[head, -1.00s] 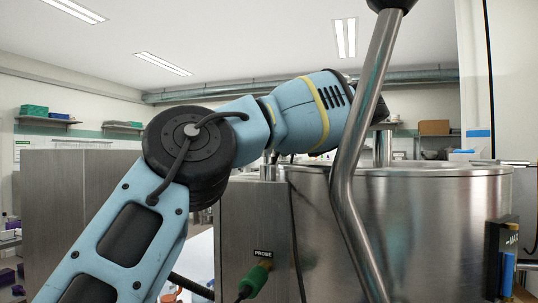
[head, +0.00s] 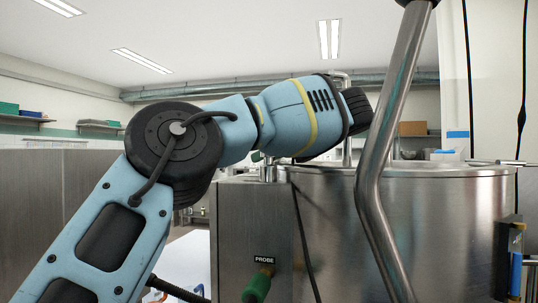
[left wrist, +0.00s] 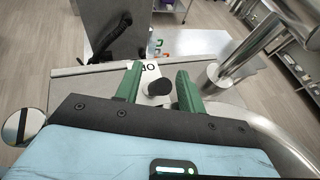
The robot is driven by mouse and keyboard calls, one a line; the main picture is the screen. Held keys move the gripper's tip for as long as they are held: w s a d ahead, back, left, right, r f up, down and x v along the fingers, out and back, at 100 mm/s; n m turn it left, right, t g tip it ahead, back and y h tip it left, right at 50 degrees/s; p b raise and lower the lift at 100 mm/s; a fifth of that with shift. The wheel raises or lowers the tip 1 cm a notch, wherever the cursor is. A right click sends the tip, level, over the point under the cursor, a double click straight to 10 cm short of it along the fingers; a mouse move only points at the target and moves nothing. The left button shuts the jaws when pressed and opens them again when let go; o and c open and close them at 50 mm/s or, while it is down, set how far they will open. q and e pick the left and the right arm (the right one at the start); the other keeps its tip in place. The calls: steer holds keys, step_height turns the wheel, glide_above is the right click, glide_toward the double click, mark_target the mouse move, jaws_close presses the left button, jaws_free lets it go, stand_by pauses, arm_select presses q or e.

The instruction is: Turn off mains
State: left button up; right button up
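In the left wrist view my left gripper (left wrist: 158,74) has its two green fingers apart, with nothing held. A small dark knob (left wrist: 160,88) shows between the fingers, on a white plate (left wrist: 149,73) with partly hidden black marks, probably the mains switch. The plate is on top of the steel cabinet (left wrist: 90,76). I cannot tell whether the fingers touch the knob. In the head view my left arm reaches over the cabinet (head: 235,225) beside the steel kettle (head: 330,225); its fingers and the knob are hidden there. My right gripper is not in view.
A bent steel lever (head: 372,190) rises in front of the kettle, close to my left wrist. A green probe plug (head: 257,288) sits on the cabinet front. A steel pipe (left wrist: 240,55) stands right of my fingers in the wrist view.

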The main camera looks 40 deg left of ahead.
arm_select(q)
steer(key=shift+c, duration=0.5)
jaws_close()
steer(key=h, duration=0.1)
steer(key=a+n+t+h, duration=0.1)
steer(key=h, duration=0.1)
steer(key=s+a+h, duration=0.1)
steer(key=h, duration=0.1)
steer(key=shift+r+t, duration=0.1)
steer(key=shift+t, duration=0.3)
steer(key=shift+s+a+f+n+t+h, duration=0.2)
steer(key=shift+a+n+t+h, duration=0.2)
steer(key=shift+h, duration=0.55)
steer(key=shift+s+a+f+n+t+h, duration=0.1)
steer(key=shift+s+a+n+t+h, duration=0.15)
steer(key=shift+t+h, duration=0.5)
steer(key=shift+g+h, duration=0.25)
steer(key=shift+h, duration=0.15)
steer(key=shift+o, duration=0.5)
jaws_free()
